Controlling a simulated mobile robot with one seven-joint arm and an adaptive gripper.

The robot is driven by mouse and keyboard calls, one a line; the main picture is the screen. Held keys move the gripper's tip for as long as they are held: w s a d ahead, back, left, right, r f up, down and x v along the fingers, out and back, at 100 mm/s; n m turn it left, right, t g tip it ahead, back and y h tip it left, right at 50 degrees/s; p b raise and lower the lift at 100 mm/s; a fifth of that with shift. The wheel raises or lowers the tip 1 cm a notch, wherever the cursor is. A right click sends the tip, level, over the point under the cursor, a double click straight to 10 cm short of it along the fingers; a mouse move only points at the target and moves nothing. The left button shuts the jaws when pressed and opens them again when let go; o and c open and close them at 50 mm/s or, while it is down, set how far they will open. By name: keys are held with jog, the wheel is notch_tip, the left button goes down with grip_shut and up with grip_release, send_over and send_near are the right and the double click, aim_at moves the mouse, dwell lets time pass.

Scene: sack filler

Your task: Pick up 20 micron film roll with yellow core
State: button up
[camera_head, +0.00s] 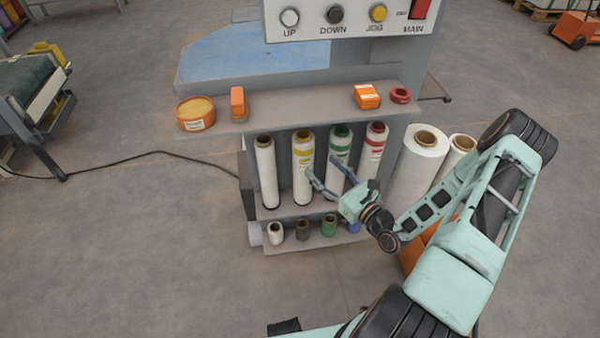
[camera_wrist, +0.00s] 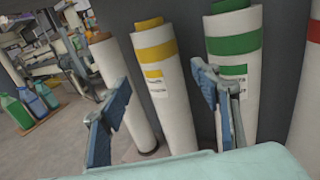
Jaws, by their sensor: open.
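The film roll with the yellow core (camera_head: 302,172) stands upright on the middle shelf of the filler stand, second from the left in a row of rolls. It has a yellow band and a small label. In the wrist view the yellow roll (camera_wrist: 164,85) shows between my two fingers, farther off, its base partly hidden. My gripper (camera_head: 320,174) is open and empty, in front of the yellow and green rolls. In the wrist view its blue fingertips (camera_wrist: 158,98) are spread, the right one overlapping the green-banded roll (camera_wrist: 236,50). No contact with the yellow roll is clear.
A brown-cored roll (camera_head: 267,170) stands left of the yellow one, a red-banded roll (camera_head: 375,150) to the right. Small spools (camera_head: 329,226) stand on the shelf below. An orange tape roll (camera_head: 196,114) and boxes lie on the ledge above. Large white rolls (camera_head: 418,165) stand at right.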

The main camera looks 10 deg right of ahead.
aim_at(310, 155)
jog(key=b+x, duration=0.1)
jog(key=x, duration=0.7)
jog(key=shift+w+a+r, duration=0.1)
jog(key=shift+w+a, duration=0.05)
jog(key=shift+w, duration=0.1)
grip_shut()
jog(key=shift+r, duration=0.15)
